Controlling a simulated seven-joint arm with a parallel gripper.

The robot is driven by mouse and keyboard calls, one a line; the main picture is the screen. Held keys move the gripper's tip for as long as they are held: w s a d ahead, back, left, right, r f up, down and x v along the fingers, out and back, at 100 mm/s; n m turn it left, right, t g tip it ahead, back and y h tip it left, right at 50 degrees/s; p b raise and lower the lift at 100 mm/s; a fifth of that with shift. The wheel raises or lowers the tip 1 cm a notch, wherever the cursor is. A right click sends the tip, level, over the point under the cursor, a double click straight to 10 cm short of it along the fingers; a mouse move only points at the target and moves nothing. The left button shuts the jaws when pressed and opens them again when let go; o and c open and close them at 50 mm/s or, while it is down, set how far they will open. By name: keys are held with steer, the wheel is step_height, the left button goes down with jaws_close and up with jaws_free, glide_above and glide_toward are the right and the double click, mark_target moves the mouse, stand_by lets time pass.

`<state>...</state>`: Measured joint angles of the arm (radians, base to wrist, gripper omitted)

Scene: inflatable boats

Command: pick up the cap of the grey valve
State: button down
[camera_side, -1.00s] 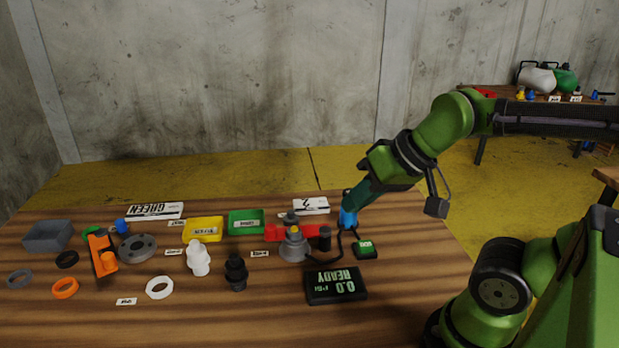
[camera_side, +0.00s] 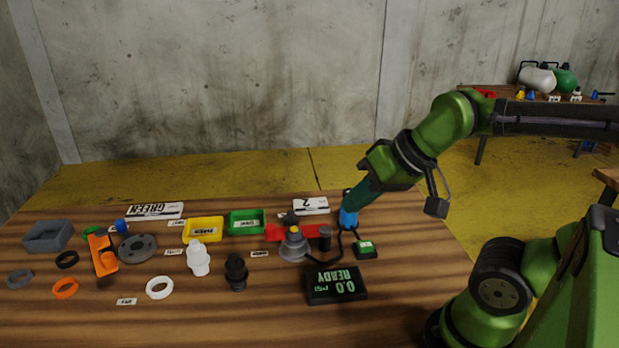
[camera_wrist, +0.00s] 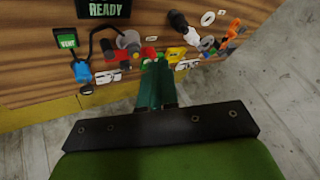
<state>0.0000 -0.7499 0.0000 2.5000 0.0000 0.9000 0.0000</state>
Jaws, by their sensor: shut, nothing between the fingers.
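A grey cone-shaped piece (camera_side: 293,246) with a small yellow spot near its top stands right of centre on the table; it looks like the grey valve. It also shows near the top of the wrist view (camera_wrist: 128,40). I cannot make out its cap as a separate part. My gripper (camera_side: 350,205) has teal fingers, shut and empty, pointing down and left. In the side view its tips lie close to a blue item, right of and beyond the grey piece; the gap is unclear. The shut fingers show in the wrist view (camera_wrist: 154,72).
A white valve-like piece (camera_side: 198,259) and a black one (camera_side: 236,272) stand to the left. A yellow tray (camera_side: 190,236) and a green tray (camera_side: 231,231) lie behind. A READY display (camera_side: 336,286) sits in front.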

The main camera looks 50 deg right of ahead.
stand_by(0.3)
steer(key=c, duration=0.9)
jaws_free()
steer(key=shift+f, duration=0.1)
